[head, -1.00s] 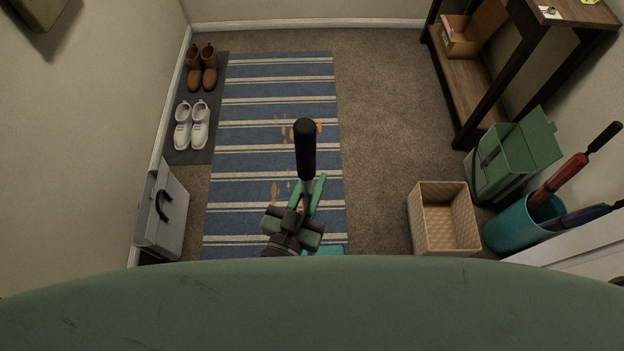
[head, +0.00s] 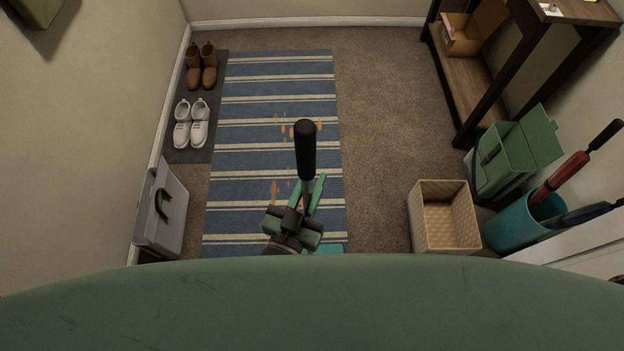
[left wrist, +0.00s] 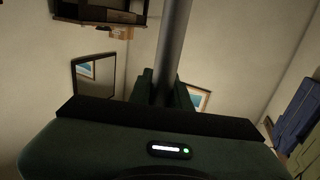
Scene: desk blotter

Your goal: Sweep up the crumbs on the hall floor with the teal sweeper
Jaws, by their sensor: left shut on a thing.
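The sweeper (head: 306,150) stands nearly upright in the head view, with a black grip on a grey pole. A teal part of it (head: 325,249) shows low on the rug, mostly hidden by my green body. My left gripper (head: 308,208) is shut on the pole below the black grip. In the left wrist view the grey pole (left wrist: 174,40) runs up from between the fingers (left wrist: 165,88). Orange-brown crumbs (head: 275,192) lie on the striped rug, with more (head: 292,130) farther up it. My right gripper is not in view.
A blue striped rug (head: 240,160) covers the middle floor. Boots (head: 201,66) and white shoes (head: 191,124) stand on a dark mat at left, above a grey case (head: 160,212). Carpet (head: 385,110) is bare between.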

